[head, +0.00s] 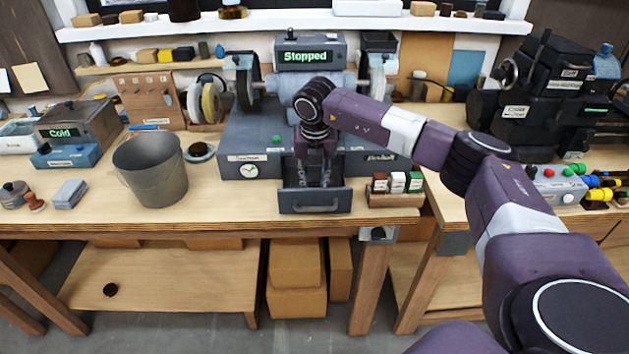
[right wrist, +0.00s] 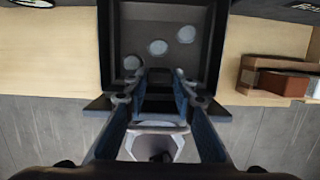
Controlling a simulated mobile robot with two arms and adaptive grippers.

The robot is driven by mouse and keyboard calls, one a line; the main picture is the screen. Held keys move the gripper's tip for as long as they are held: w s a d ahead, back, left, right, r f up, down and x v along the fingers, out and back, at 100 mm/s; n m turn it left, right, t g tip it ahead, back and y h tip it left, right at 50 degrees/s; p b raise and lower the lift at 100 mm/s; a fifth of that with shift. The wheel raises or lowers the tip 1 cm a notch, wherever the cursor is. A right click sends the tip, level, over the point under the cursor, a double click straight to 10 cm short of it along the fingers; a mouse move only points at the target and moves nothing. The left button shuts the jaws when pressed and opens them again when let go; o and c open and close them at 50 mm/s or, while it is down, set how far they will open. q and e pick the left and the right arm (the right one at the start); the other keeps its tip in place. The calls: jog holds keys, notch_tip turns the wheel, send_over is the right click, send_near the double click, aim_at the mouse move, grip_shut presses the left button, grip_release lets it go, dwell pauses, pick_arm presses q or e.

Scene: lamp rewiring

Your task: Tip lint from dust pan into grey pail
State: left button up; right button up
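The dust pan (head: 315,201) is a dark drawer-like tray with a front handle, pulled partly out below the grinder. In the right wrist view the pan (right wrist: 207,75) holds pale grey round lint patches (right wrist: 158,47). My right gripper (head: 318,183) points down at the pan's front; in the wrist view its fingertips (right wrist: 158,80) stand apart above the pan's front edge. Whether they touch the pan is unclear. The grey pail (head: 155,175) stands upright on the bench to the left, with a thin wire handle; its inside looks empty. My left gripper is out of view.
The grinder (head: 248,135) with a "Stopped" display stands behind the pan. A rack of small coloured blocks (head: 396,190) sits close right of the pan. A grey block (head: 70,193) lies left of the pail. Bench between pail and pan is mostly clear.

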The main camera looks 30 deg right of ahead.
jog(key=shift+s+a+r, duration=0.2)
jog(key=shift+s, duration=0.15)
grip_shut()
notch_tip(320, 180, up, 9)
jog(key=p, duration=0.5)
jog(key=shift+p, duration=0.35)
dwell(0.4)
jog(key=shift+f, duration=0.15)
